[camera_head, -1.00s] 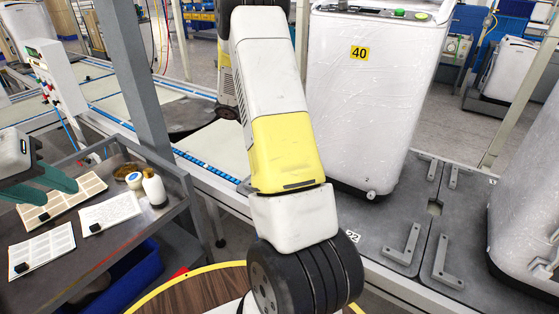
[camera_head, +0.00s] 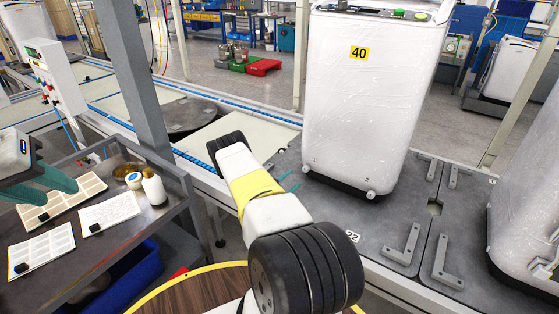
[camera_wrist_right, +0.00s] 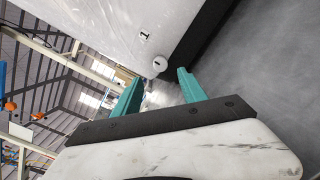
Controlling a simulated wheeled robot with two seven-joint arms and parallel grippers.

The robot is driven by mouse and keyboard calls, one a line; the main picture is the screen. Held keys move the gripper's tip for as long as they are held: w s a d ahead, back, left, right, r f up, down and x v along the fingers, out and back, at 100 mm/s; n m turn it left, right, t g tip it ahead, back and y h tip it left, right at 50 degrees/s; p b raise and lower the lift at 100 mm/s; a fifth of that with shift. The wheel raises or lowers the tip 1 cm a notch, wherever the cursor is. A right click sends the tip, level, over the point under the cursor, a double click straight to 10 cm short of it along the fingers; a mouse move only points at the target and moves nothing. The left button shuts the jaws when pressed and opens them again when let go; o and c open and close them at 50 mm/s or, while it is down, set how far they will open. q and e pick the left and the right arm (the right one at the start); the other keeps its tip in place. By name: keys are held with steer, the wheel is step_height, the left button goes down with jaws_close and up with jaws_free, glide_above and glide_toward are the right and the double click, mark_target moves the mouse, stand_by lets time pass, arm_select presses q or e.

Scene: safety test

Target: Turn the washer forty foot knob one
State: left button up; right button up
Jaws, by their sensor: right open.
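The washer (camera_head: 355,110), white, wrapped in film and with a yellow 40 label, stands upright on a grey platform. A small round white foot knob (camera_head: 306,169) is at its lower left front corner. In the right wrist view, the white foot knob (camera_wrist_right: 160,64) shows beside a mark that looks like a 1, just beyond my fingertips and between them in the picture. My right gripper (camera_head: 288,180), also in the wrist view (camera_wrist_right: 158,79), is open and empty, low by that corner. Another foot knob (camera_head: 371,195) is at the lower right. My left gripper (camera_head: 42,186) is open above the cart.
A grey cart (camera_head: 140,225) at left holds papers (camera_head: 110,212), a white bottle (camera_head: 154,188) and a brown bowl (camera_head: 128,171). Metal L-brackets (camera_head: 403,246) lie on the platform (camera_head: 345,215). A second wrapped washer (camera_head: 530,205) stands at the right edge.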

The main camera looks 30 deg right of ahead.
mark_target(304, 171)
steer(key=x, duration=0.7)
steer(key=shift+w+d+f, duration=0.1)
steer(key=shift+d, duration=0.2)
jaws_close()
